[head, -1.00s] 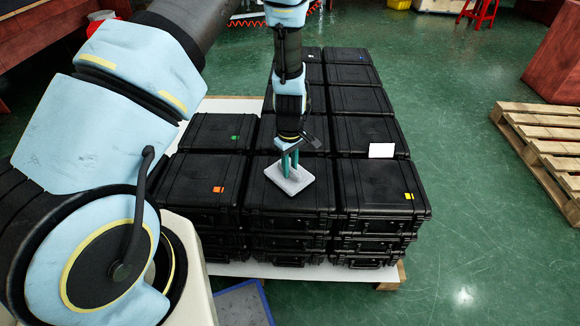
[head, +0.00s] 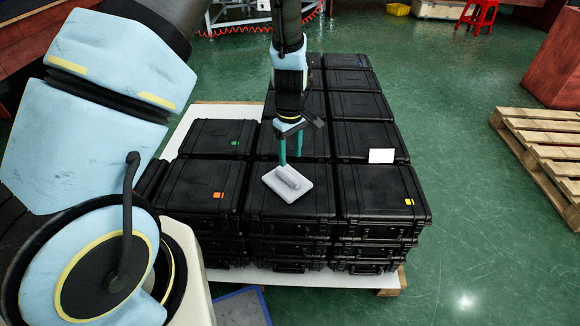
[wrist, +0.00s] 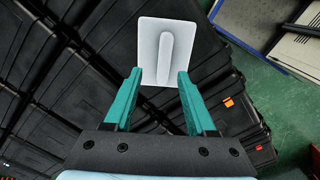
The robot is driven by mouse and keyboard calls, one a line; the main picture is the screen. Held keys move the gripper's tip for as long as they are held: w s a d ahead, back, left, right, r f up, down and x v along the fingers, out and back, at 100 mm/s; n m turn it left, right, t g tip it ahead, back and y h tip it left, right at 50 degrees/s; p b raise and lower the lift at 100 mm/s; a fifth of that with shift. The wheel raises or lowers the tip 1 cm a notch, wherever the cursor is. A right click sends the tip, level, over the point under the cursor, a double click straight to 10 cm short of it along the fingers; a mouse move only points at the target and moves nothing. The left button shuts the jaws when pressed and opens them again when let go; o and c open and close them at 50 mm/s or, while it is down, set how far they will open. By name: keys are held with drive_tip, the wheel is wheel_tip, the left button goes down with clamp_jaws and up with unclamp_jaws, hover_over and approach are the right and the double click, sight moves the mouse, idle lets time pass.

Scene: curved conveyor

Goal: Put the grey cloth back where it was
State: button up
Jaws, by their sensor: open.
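The grey cloth (head: 289,184) lies flat on top of a black case in the front middle of the stack. It looks like a light grey square pad with a raised ridge across its middle. My gripper (head: 290,162) is open above its back edge, with two teal fingers pointing down. In the wrist view the cloth (wrist: 166,50) shows whole beyond the fingertips. The open gripper (wrist: 158,75) has nothing between its fingers, and its tips overlap the cloth's near edge in the picture.
Several black cases (head: 384,190) stand stacked on a pallet (head: 225,112). Orange, green and yellow stickers mark some lids. A white card (head: 382,156) is on the right side. A wooden pallet (head: 545,140) lies on the green floor at right, with clear floor between.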

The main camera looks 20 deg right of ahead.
drive_tip(key=w+a+r+m, duration=0.1)
drive_tip(key=w+a+r, duration=0.2)
drive_tip(key=a+r, duration=0.65)
drive_tip(key=s+a+r+m, duration=0.1)
drive_tip(key=s+a+r, duration=0.1)
drive_tip(key=a, duration=0.5)
drive_tip(key=s+a+r+m+t, duration=0.1)
drive_tip(key=s+a+r, duration=0.1)
drive_tip(key=a+r, duration=0.2)
drive_tip(key=s+a+r+m, duration=0.2)
drive_tip(key=a+r, duration=0.2)
drive_tip(key=a, duration=0.6)
drive_tip(key=shift+s+t, duration=0.3)
drive_tip(key=shift+r, duration=0.15)
wheel_tip(320, 180, up, 10)
drive_tip(key=p, duration=1)
drive_tip(key=shift+r, duration=0.15)
